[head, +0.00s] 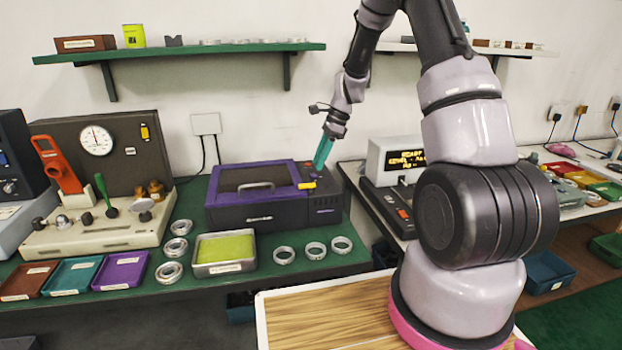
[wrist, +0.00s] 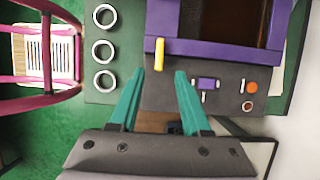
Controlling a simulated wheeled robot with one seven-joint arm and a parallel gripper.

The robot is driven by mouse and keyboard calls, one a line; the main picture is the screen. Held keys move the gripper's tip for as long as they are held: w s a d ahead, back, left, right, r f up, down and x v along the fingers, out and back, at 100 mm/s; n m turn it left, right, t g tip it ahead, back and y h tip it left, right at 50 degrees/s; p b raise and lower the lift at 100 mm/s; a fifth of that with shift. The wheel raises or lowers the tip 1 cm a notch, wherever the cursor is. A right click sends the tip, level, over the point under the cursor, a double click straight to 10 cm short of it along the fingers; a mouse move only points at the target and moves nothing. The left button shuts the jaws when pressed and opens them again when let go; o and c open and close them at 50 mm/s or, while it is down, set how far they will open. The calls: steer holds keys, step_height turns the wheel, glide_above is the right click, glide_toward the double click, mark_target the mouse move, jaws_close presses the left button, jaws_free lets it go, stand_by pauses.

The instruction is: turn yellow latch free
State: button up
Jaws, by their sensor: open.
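The yellow latch (wrist: 159,54) is a short bar at the edge of the purple frame of a dark box (wrist: 222,52). In the head view the latch (head: 307,185) shows small on the right part of the box (head: 262,215). My gripper (wrist: 159,74), with teal fingers, is open and empty. In the wrist view the latch lies just ahead of the gap between the fingertips, with no contact visible. In the head view my gripper (head: 320,164) points down over the box's right end, and the fingers overlap, so the exact height above the latch is unclear.
A purple switch (wrist: 207,83) and an orange button (wrist: 252,87) sit beside the latch. Three metal rings (head: 315,250) lie in front of the box, near a yellow-green tray (head: 224,268). A display unit (head: 395,160) stands to the right. A green shelf (head: 200,50) hangs above.

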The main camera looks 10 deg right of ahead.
mark_target(307, 188)
steer(key=x, duration=0.7)
steer(key=shift+f, duration=0.1)
jaws_close()
